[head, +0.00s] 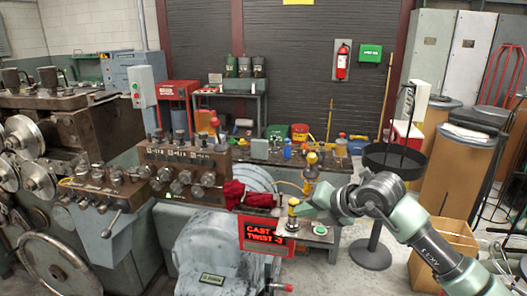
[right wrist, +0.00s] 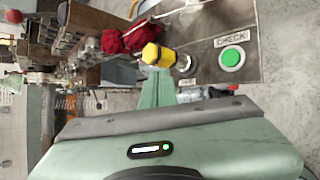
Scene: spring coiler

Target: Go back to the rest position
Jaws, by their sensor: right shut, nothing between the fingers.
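My right arm reaches in from the right in the head view. My right gripper (head: 306,208) is shut and empty, with its tip beside a small yellow-topped knob (head: 293,202). In the right wrist view my right gripper (right wrist: 157,88) points at a yellow and black piece (right wrist: 151,53); I cannot tell whether they touch. A green button (head: 320,230) sits right of the gripper tip, and it also shows in the right wrist view (right wrist: 231,57) under a CHECK label. My left gripper is not in view.
The coiling machine (head: 60,130) fills the left side. A red-lit display (head: 266,235) stands just below the gripper. A red cloth-like thing (head: 246,195) lies left of it. A black round stand (head: 394,160) and a cardboard box (head: 450,240) stand near my right arm.

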